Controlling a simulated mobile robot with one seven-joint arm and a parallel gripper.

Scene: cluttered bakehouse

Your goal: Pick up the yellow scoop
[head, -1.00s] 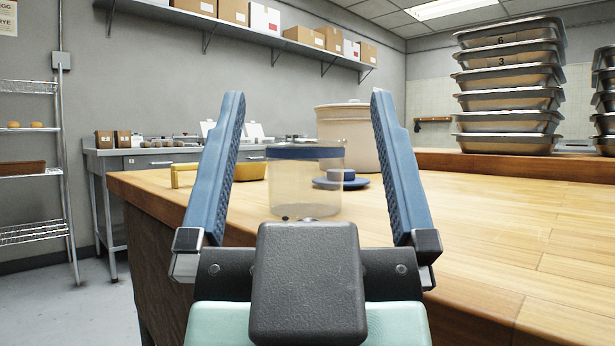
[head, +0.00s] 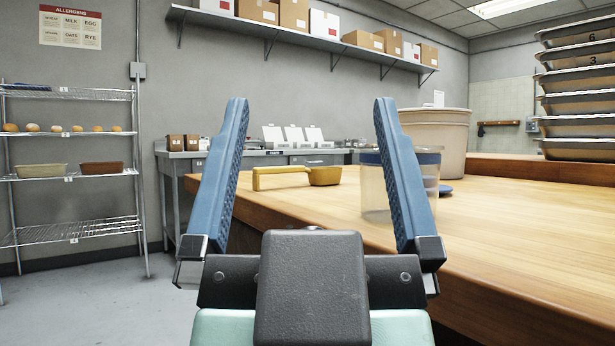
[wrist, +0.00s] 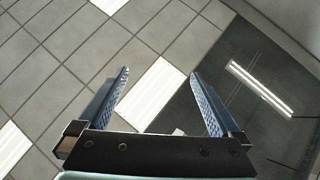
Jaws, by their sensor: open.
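The yellow scoop (head: 324,176) lies on the wooden worktop near its far left edge, its handle pointing left. In the head view it shows between the fingers of my gripper (head: 310,105), beyond them and apart from them. My gripper is open and empty, its two blue ridged fingers pointing up. The scoop is not in the wrist view.
A clear jar with a blue lid (head: 375,190) stands right of the scoop, partly behind my right finger. A large beige tub (head: 440,135) and stacked metal pans (head: 580,95) stand farther right. A wire rack (head: 75,180) stands left. The front worktop (head: 500,235) is clear.

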